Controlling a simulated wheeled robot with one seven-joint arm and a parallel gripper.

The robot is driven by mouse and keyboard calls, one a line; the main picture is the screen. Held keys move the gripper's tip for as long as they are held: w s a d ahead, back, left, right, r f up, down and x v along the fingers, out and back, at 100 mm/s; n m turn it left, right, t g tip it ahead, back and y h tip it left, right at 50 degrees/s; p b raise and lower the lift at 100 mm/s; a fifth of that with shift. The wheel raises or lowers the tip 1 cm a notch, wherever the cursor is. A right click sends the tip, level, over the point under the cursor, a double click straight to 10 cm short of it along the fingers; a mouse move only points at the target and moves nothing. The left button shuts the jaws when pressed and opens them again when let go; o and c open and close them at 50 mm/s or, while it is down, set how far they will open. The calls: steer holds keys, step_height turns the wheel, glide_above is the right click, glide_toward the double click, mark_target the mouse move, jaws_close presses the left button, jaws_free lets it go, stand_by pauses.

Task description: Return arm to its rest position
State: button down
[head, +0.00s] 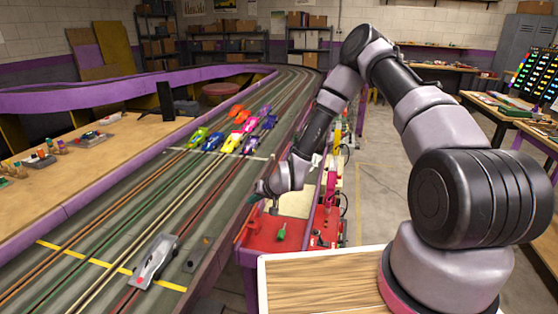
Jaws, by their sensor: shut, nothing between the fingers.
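My arm rises from the lower right, bends over at the top and reaches down to the left. My gripper (257,196) is at its end, small and dark in the head view, over the near right edge of the slot track (110,215). It appears shut with nothing held. It is above and left of the red side bench (275,232). The fingertips are too small to make out clearly.
A silver slot car (155,262) sits on the track near a yellow line. Several coloured cars (233,142) stand farther up the track, left of my arm. Open floor (385,190) is right of the track.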

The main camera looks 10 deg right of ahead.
steer(key=s+d+r+h, duration=0.1)
steer(key=d+r, duration=0.5)
steer(key=r, duration=0.5)
steer(key=d+r+h, duration=0.2)
steer(key=d+r, duration=0.4)
steer(key=r, duration=0.4)
steer(key=s+d+r+h, duration=0.1)
steer(key=d+r, duration=0.5)
steer(key=r, duration=0.5)
steer(key=s+d+r+m, duration=0.2)
steer(key=s+d+r, duration=0.2)
steer(key=s+r, duration=0.4)
steer(key=s+d+r+m, duration=0.2)
steer(key=s+d+r, duration=0.2)
steer(key=s+r, duration=0.5)
steer(key=s, duration=0.7)
steer(key=shift+s+r+t, duration=0.15)
steer(key=shift+r+t, duration=0.1)
steer(key=shift+t, duration=0.15)
steer(key=shift+a, duration=0.15)
